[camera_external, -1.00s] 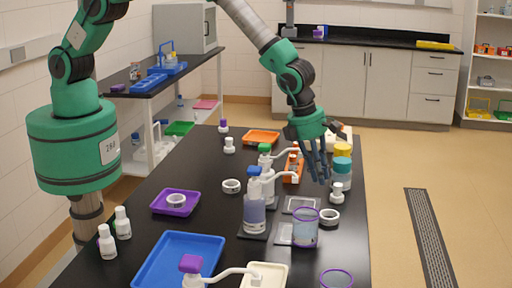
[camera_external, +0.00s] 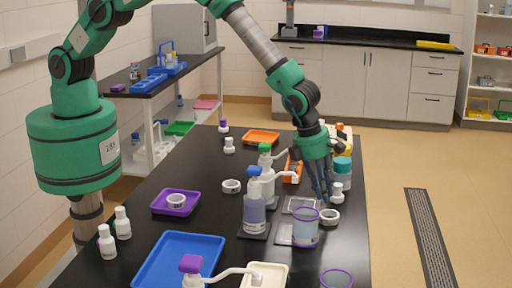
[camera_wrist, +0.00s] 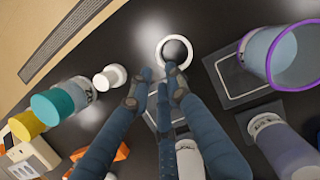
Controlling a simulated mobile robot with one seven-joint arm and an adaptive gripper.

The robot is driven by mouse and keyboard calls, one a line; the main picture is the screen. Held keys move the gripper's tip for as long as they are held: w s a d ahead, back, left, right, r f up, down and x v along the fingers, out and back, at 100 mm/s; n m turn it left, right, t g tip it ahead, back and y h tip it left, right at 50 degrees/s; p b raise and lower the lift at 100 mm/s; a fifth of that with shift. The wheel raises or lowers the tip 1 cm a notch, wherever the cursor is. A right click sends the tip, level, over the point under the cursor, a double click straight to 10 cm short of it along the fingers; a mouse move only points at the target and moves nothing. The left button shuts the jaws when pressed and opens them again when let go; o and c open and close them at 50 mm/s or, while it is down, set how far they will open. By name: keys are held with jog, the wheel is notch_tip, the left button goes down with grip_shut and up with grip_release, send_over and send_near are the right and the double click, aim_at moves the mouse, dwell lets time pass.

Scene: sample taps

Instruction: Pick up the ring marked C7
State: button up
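Three white rings show on the dark table. One ring (camera_external: 329,223) lies flat at the right, near my gripper, and also shows in the wrist view (camera_wrist: 160,47). Another ring (camera_external: 231,190) lies left of the middle. A third ring (camera_external: 176,205) lies in the purple tray (camera_external: 158,208). Their marks are too small to read, so I cannot tell which is C7. My gripper (camera_external: 325,197) points down just behind the right ring, above the table. In the wrist view its fingers (camera_wrist: 157,90) are apart and empty, with the ring just beyond the tips.
A purple-rimmed beaker (camera_external: 305,230) stands close left of the right ring. A small white bottle (camera_external: 338,192) and a teal-capped jar (camera_external: 343,172) stand close behind it. Pump bottles (camera_external: 255,210) stand further left. The table's right edge is near.

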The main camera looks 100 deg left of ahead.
aim_at(329, 215)
jog(key=shift+x, duration=2.45)
jog(key=shift+s, duration=0.1)
grip_shut()
